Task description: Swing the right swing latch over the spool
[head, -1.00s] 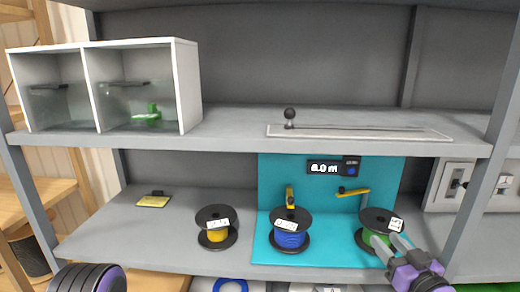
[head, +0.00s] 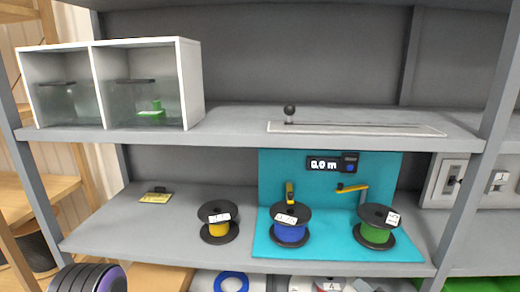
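The right swing latch (head: 352,188) is a yellow bar with a dark knob on its left end. It points left from its post, behind and to the left of the green spool (head: 376,230), not over it. The green spool stands upright with black flanges and a white label on the teal station (head: 330,254). The left swing latch (head: 289,192) is seen nearly end-on behind the blue spool (head: 290,232). Neither gripper shows in the head view; only a grey and purple part of my own arm shows at the bottom left.
A yellow spool (head: 218,228) stands on the shelf left of the station. A display (head: 332,164) is on the teal back panel. The upper shelf (head: 240,127) overhangs the station. A slotted rail with a ball knob (head: 289,111) and a white cubby box (head: 187,85) sit on it.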

